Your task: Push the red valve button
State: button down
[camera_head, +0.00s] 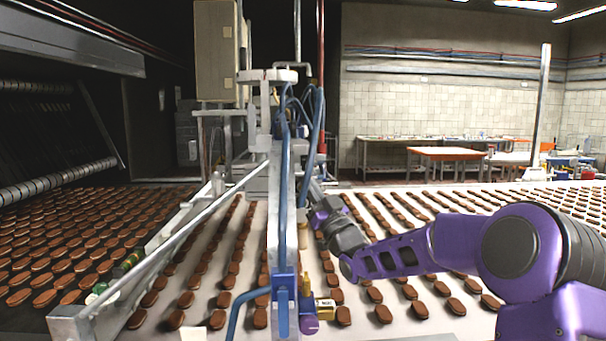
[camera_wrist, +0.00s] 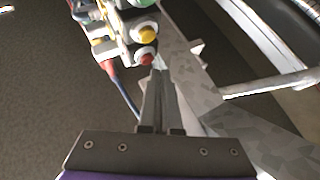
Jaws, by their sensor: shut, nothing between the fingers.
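The red button (camera_wrist: 146,60) shows in the wrist view at the lower end of a small light-coloured button unit. A yellow button (camera_wrist: 148,35) sits just above it, and a green part lies near the top edge. My gripper (camera_wrist: 158,66) is shut and empty, its narrow fingers pointing up the picture. The fingertips appear right beside the red button's right side; I cannot tell whether they touch it. In the head view my purple arm reaches left to the machine's upright, and the fingertips cannot be made out there. The red button cannot be made out in that view either.
In the head view, a metal upright with blue hoses (camera_head: 283,190) stands beside my wrist. A long metal rail (camera_head: 180,238) slants down to the left. Conveyors with many brown biscuits spread around. In the wrist view, a grey metal bar (camera_wrist: 270,84) lies right of the fingers.

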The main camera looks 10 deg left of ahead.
jog(key=shift+w, duration=0.3)
